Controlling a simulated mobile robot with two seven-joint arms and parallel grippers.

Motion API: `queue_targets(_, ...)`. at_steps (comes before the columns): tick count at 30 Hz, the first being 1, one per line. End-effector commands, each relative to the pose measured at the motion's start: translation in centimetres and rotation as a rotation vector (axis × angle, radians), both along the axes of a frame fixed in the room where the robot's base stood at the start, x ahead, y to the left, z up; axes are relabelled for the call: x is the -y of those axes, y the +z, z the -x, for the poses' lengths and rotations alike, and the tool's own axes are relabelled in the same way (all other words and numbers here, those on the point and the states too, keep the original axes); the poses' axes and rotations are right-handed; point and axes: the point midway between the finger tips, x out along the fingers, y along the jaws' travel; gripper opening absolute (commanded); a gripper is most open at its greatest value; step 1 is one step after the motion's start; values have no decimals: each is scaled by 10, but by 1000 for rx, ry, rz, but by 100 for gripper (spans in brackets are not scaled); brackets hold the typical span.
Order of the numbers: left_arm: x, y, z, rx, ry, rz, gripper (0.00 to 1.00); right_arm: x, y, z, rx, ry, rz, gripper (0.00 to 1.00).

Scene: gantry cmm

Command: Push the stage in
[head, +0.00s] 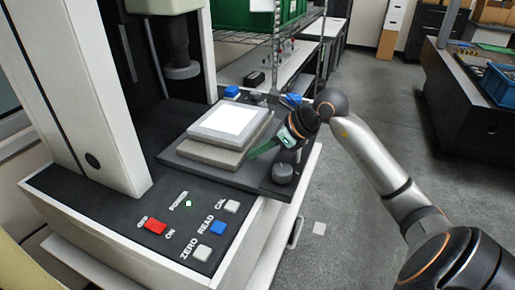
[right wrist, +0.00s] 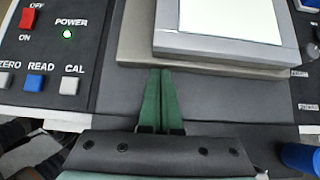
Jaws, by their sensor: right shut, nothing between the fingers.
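The stage is a flat stack on the machine's dark bed: a beige-grey lower plate (head: 205,153) under a grey frame with a bright white top (head: 228,119). In the right wrist view the lower plate (right wrist: 135,53) and the grey frame (right wrist: 215,46) fill the top. My right gripper (head: 251,156) has green fingers, closed together and empty, low over the bed at the stage's right side. In the right wrist view its fingertips (right wrist: 160,71) meet the lower plate's near edge; I cannot tell whether they touch. My left gripper is out of view.
A dark round knob (head: 283,172) stands at the bed's right corner, close to my right wrist. The front panel has a red power switch (head: 155,226), a lit green lamp (head: 188,203) and buttons. A column (head: 85,100) rises on the left. Open floor lies to the right.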

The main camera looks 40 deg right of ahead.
Motion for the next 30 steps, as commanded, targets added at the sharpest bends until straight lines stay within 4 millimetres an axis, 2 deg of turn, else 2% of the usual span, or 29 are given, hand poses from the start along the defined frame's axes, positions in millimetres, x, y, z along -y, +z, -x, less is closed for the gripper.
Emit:
queue_targets(9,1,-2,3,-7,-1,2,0,0,0,-1,0,0,0,0)
queue_targets(13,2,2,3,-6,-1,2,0,-4,1,-8,0,0,-3,0)
queue_targets(21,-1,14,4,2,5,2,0,-22,4,-45,4,-2,-6,0)
queue_targets(30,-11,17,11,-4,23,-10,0,-48,3,-93,2,-1,-6,0)
